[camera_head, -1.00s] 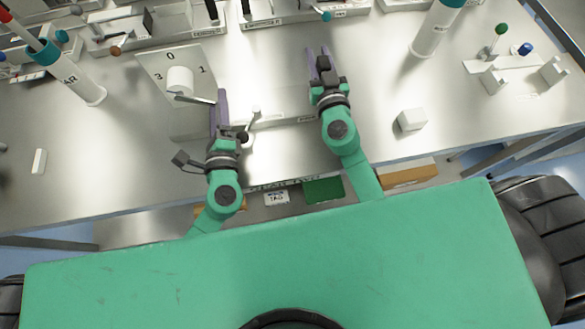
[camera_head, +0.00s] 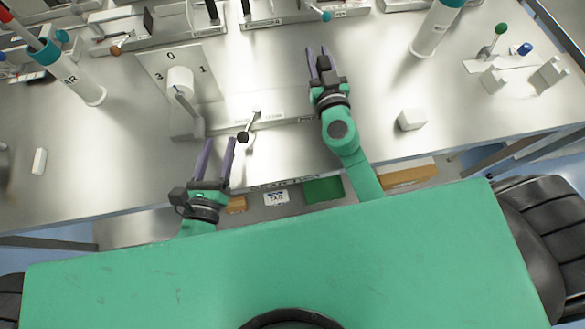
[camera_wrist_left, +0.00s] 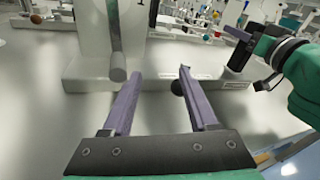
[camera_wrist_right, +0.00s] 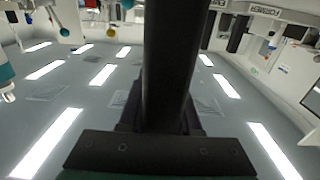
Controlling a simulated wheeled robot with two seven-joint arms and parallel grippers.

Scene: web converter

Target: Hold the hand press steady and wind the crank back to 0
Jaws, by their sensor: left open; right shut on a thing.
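The hand press has a pale upright plate (camera_head: 153,66) marked 0 at top, 1 at right and 3 at left. A white hub (camera_head: 180,79) carries the crank (camera_head: 186,103), which points down and slightly right. Its rounded grip end also shows in the left wrist view (camera_wrist_left: 117,66). My left gripper (camera_head: 219,142) is open and empty, apart from the crank, below and right of its end. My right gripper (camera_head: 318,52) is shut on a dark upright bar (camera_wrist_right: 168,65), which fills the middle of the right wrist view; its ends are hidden.
A lever with a black knob (camera_head: 243,137) stands near my left gripper's tips. A white block (camera_head: 411,119) lies right of my right arm. Labelled tubes (camera_head: 75,75) and trays (camera_head: 130,35) line the back and left.

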